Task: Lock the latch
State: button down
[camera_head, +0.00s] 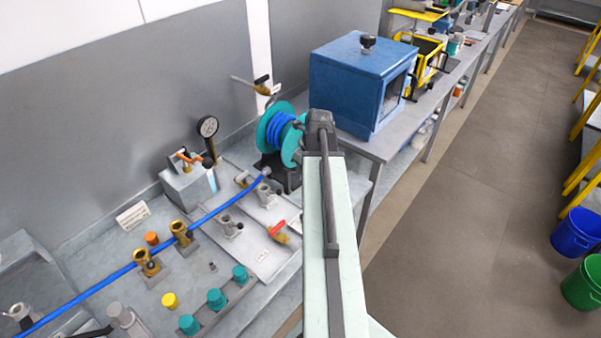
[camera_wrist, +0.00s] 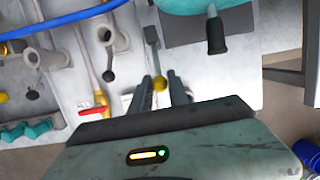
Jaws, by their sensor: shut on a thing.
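In the wrist view, the latch is most likely the dark grey lever (camera_wrist: 153,38) with a yellow ball knob (camera_wrist: 159,84) at its near end. The lever lies over a pale metal plate. My gripper (camera_wrist: 161,80) has its two dark fingers either side of the knob and is shut on it. Exact finger contact is hard to see. In the head view, my arm reaches forward past the right end of the bench. My gripper is hidden there, and I cannot make out the lever.
A teal reel with blue hose (camera_head: 283,128) stands close beyond the plate. A red-handled valve (camera_head: 278,231) and grey clamps (camera_head: 265,190) lie left of my arm. A blue box (camera_head: 360,80) stands behind. Floor on the right is open, with blue (camera_head: 577,233) and green buckets.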

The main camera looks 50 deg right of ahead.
jog(key=shift+s+f+b, duration=0.3)
jog(key=shift+f+b, duration=0.35)
jog(key=shift+s+f+b, duration=0.25)
jog(key=shift+f+b, duration=0.4)
jog(key=b+x, duration=0.3)
jog(key=shift+s+f, duration=0.15)
jog(key=shift+s, duration=0.15)
